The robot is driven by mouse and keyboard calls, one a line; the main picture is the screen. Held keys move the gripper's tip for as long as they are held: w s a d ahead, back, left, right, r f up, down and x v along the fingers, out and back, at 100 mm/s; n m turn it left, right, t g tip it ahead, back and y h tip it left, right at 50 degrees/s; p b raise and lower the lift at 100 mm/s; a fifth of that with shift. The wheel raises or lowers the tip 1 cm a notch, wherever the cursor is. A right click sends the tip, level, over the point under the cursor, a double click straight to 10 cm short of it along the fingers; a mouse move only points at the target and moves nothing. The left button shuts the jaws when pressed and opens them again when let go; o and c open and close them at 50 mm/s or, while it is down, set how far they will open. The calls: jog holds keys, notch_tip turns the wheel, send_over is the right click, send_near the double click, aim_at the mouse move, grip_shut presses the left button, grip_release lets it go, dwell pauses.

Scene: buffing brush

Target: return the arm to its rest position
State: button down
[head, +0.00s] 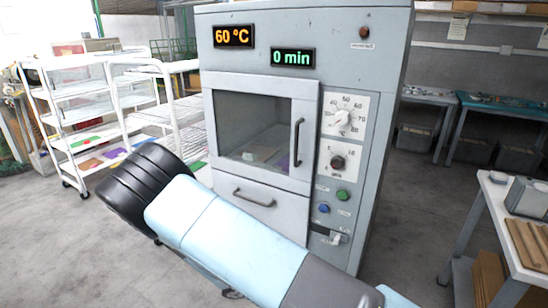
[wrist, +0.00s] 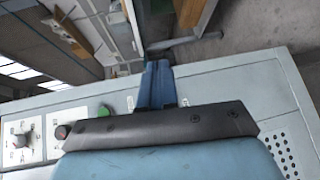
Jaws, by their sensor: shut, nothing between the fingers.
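My gripper (wrist: 157,66) shows in the wrist view as two blue fingers close together, with nothing between them. In that view it lies in front of the grey front of the cabinet, near a green button (wrist: 106,111). In the head view my light blue arm with its black joint crosses the lower middle, in front of the cabinet (head: 232,184); I cannot make out the gripper there. The cabinet's windowed door (head: 252,130) and the drawer (head: 255,198) below it look shut. The displays read 60 °C (head: 233,37) and 0 min (head: 293,57).
White wire shelves (head: 128,88) with coloured sheets stand left of the cabinet. A workbench (head: 508,205) with a grey box (head: 528,197) stands at the right. Dials (head: 343,116) and green and blue buttons are on the cabinet's right side. Floor is clear at lower left.

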jog(key=d+r+m+g+y, duration=0.15)
jog(key=r+y, duration=0.25)
jog(key=r, duration=0.4)
jog(key=d+r+g+y, duration=0.1)
jog(key=d+r+y, duration=0.25)
jog(key=r, duration=0.45)
jog(key=d+r+m+g+y, duration=0.15)
jog(key=r+y, duration=0.25)
jog(key=r, duration=0.4)
jog(key=s+d+r+t+y, duration=0.2)
jog(key=s+r, duration=0.4)
jog(key=r, duration=0.3)
jog(key=s+d+r+t+y, duration=0.2)
jog(key=s+d+r+t, duration=0.3)
jog(key=r, duration=0.5)
jog(key=shift+s+d+n, duration=0.35)
jog(key=shift+s+n, duration=0.05)
jog(key=shift+s, duration=0.5)
